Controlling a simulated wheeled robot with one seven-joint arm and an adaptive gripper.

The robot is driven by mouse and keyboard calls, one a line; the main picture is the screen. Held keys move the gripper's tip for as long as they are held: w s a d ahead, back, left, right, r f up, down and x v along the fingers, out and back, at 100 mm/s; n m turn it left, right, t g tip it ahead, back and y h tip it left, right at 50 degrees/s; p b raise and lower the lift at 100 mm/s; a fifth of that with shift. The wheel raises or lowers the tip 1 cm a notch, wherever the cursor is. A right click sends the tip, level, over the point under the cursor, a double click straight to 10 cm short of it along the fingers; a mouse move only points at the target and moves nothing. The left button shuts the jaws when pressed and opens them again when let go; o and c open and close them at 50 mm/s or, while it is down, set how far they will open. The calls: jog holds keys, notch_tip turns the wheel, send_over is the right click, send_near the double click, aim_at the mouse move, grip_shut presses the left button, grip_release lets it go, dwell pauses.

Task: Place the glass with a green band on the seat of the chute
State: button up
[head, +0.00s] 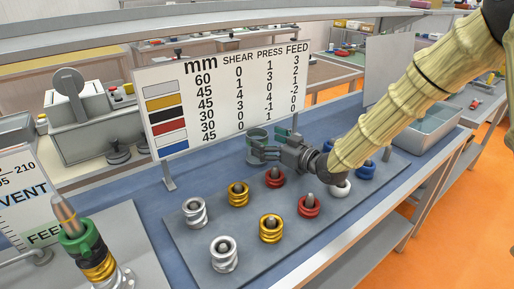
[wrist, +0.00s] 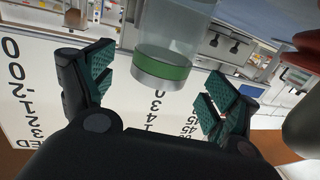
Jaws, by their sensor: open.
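The clear glass with a green band (wrist: 165,64) shows in the wrist view between the two fingers of my gripper (wrist: 158,90). The fingers are spread, with a gap on each side of the glass. In the head view my gripper (head: 270,146) is in front of the sign, over the blue bench, and the small glass (head: 256,134) shows at its fingers. What the glass rests on is hidden. I cannot pick out the seat of the chute in either view.
A grey plate (head: 190,246) holds several silver, gold, red, white and blue rings on pegs. The numbered sign (head: 225,85) stands close behind my gripper. A stack with green and gold rings (head: 84,243) is at lower left. A pale blue tray (head: 432,128) is at right.

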aim_at(257, 136)
jog(key=x, duration=0.4)
jog(key=shift+w+a+p, duration=0.15)
jog(key=shift+a+p, duration=0.05)
jog(key=shift+p, duration=0.1)
jog(key=c, duration=1.3)
jog(key=shift+c, duration=0.4)
jog(key=shift+r, duration=0.1)
